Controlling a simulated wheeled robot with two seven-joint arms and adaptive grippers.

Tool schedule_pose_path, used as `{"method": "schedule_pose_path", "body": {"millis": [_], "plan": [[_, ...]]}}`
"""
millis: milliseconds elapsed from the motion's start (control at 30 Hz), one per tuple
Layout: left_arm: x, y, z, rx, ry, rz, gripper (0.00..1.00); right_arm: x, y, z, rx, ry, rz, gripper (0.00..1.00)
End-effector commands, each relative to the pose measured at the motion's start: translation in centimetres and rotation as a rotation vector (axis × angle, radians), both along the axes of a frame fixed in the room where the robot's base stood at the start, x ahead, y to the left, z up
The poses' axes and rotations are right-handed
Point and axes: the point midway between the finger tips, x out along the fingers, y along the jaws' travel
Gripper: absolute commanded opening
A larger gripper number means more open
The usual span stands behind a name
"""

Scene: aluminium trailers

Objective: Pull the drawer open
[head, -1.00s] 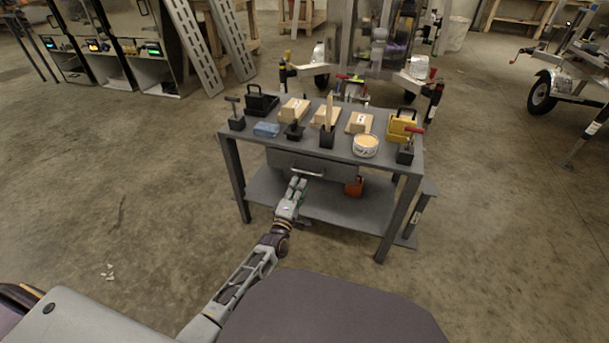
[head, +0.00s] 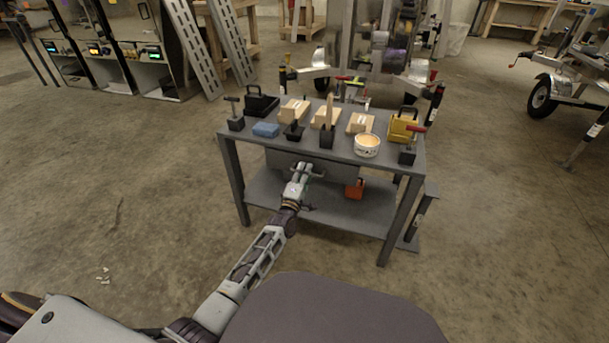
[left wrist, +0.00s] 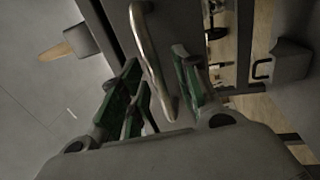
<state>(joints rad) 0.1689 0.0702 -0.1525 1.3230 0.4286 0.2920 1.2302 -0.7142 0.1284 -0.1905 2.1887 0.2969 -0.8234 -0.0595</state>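The drawer (head: 335,170) is a grey box front under the top of a grey metal table (head: 345,147); it looks shut. Its bar handle shows as a shiny metal bar (left wrist: 152,55) in the left wrist view. My left gripper (head: 306,168) is at the drawer front in the head view, covering most of the handle. In the left wrist view its green-padded fingers (left wrist: 158,72) are apart, with the handle running between them. A gap shows on the right side of the bar; contact on the left side cannot be told. My right gripper is not in view.
On the tabletop are wooden blocks (head: 326,118), a blue block (head: 266,130), a round tub (head: 367,146), a yellow case (head: 403,127) and a black holder (head: 261,102). An orange item (head: 354,189) is on the lower shelf (head: 340,206).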

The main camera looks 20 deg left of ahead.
Motion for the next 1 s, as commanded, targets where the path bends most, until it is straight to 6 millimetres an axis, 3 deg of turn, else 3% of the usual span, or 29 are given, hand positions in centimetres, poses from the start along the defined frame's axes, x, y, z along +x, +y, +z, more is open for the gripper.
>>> {"method": "schedule_pose_path", "body": {"millis": [267, 533, 1000], "plan": [[0.04, -0.01, 0.01, 0.0, 0.0, 0.0, 0.32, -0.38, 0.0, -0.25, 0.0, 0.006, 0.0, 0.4], [0.03, -0.01, 0.01, 0.0, 0.0, 0.0, 0.0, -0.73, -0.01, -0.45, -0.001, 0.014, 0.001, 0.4], [-0.16, 0.0, -0.02, 0.0, 0.001, 0.0, 0.0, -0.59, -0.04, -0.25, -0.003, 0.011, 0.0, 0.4]]}}
